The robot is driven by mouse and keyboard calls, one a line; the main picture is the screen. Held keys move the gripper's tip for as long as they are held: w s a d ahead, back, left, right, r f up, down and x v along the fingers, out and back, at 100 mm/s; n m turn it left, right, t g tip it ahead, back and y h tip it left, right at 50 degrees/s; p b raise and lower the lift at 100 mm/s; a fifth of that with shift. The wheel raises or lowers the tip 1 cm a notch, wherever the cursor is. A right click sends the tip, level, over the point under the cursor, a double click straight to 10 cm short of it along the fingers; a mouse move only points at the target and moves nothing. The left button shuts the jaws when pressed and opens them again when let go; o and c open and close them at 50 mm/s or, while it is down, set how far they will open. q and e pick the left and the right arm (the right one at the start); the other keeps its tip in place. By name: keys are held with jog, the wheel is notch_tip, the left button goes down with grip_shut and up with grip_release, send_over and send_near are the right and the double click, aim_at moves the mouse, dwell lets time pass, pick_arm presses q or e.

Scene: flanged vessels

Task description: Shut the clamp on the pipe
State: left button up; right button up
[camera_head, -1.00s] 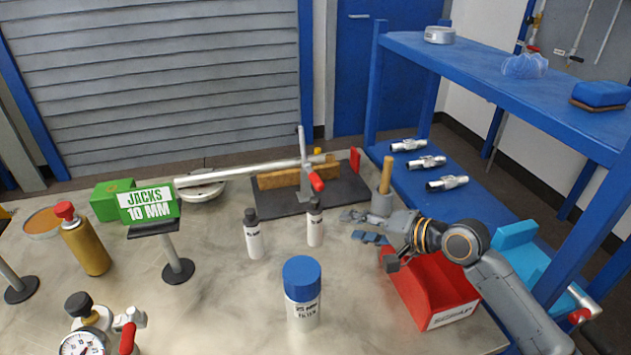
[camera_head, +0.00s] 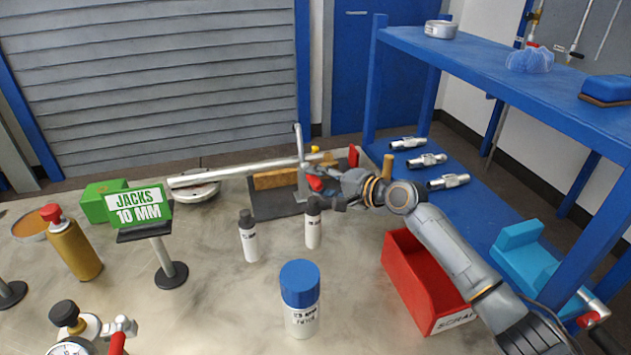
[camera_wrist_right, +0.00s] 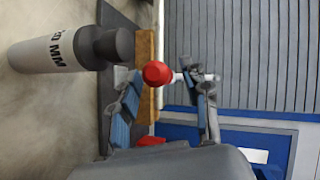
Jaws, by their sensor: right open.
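The pipe (camera_head: 240,172) is a long pale tube lying from the centre left to the wooden block at the back. The clamp (camera_head: 299,150) stands at the pipe's right part on a dark base plate (camera_head: 262,206), its metal bar upright. Its red handle (camera_head: 316,184) points low toward the front. My right gripper (camera_head: 325,188) is at the handle and partly hides the clamp's lower part. In the wrist view the red handle tip (camera_wrist_right: 157,73) shows between the spread fingers of the right gripper (camera_wrist_right: 167,85); contact cannot be told. My left gripper is out of view.
Two small dark-capped bottles (camera_head: 248,238) (camera_head: 313,225) stand in front of the base plate; one is close below the gripper. The blue shelf (camera_head: 480,75) is right.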

jog(key=shift+w+a+f, duration=0.2)
jog(key=shift+w+a, duration=0.3)
jog(key=shift+c, duration=0.7)
grip_shut()
